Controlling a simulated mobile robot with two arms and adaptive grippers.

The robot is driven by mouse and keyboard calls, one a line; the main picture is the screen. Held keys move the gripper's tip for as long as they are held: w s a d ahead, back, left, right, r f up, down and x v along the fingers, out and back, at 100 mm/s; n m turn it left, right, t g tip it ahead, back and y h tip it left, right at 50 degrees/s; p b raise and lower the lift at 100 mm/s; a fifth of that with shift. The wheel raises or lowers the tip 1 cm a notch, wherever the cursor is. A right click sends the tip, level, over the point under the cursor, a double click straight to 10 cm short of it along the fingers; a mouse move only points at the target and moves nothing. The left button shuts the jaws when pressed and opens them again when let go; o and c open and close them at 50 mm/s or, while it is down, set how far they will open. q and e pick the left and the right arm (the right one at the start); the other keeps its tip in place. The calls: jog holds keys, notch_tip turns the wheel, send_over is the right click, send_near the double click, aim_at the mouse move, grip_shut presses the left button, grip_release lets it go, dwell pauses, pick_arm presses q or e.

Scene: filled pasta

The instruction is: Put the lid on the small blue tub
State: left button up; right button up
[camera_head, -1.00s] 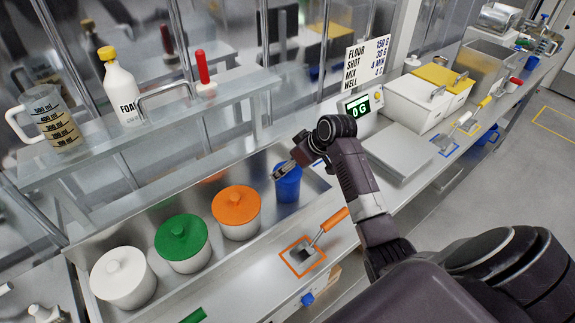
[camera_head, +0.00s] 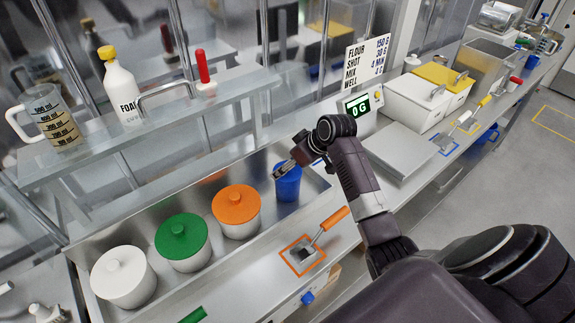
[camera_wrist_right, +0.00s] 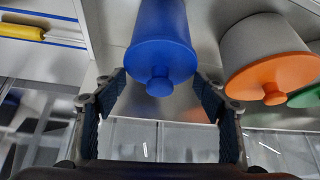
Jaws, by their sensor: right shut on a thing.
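The small blue tub (camera_head: 289,188) stands at the right end of the sunken metal tray, beside the orange-lidded tub. It also shows in the right wrist view (camera_wrist_right: 160,20). The blue lid (camera_wrist_right: 159,62) with its round knob is at the tub's mouth, lined up with it; I cannot tell whether it is fully seated. My right gripper (camera_head: 281,171) is over the tub's top. My left gripper is not in view.
Orange (camera_head: 236,202), green (camera_head: 181,241) and white (camera_head: 122,273) lidded tubs stand in a row left of the blue tub. A scoop with an orange handle (camera_head: 334,219) lies in front. A scale (camera_head: 398,150) is to the right. A raised shelf (camera_head: 150,122) runs behind.

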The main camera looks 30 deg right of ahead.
jog(key=shift+f, duration=0.1)
dwell(0.7)
jog(key=o, duration=1.5)
jog(key=shift+r, duration=3.5)
jog(key=shift+c, duration=0.3)
grip_shut()
jog(key=shift+f, duration=0.2)
